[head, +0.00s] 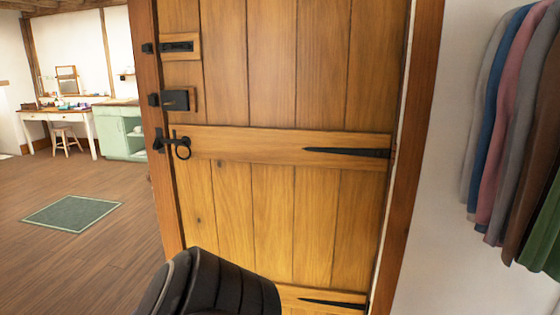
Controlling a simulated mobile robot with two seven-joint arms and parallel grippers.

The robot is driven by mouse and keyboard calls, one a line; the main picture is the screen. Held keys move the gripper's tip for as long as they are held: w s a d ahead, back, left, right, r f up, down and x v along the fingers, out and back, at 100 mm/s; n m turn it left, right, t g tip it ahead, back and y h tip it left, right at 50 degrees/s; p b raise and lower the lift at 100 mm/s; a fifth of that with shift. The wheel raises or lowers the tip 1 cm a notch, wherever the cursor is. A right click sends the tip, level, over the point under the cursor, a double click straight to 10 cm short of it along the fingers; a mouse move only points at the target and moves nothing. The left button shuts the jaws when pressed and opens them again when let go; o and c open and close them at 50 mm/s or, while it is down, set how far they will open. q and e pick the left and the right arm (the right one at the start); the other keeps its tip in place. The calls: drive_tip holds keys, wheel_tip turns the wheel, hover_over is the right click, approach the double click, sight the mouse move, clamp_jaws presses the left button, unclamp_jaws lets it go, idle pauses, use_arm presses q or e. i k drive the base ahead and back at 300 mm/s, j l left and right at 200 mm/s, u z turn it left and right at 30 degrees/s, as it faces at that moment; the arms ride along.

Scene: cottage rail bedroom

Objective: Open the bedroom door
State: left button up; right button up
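The bedroom door (270,90) is made of upright yellow-brown planks and fills the middle of the head view. It looks shut in its brown wooden frame (148,150). Along its left edge are a black sliding bolt (178,46), a black lock box (175,100) and a black latch with a ring handle (183,149). Matching black keepers sit on the left post. Long black strap hinges (345,152) run in from the right edge. Neither of my grippers shows, and nothing is seen touching the door.
A dark ribbed, rounded shape covers the door's lower left; I cannot tell what it is. Clothes (505,110) hang on the right wall. On the left are open wooden floor, a green mat (72,212), a desk (92,125), a stool (64,135) and a pale green cabinet (118,134).

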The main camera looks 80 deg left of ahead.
sight(285, 111)
drive_tip(key=u, duration=2.45)
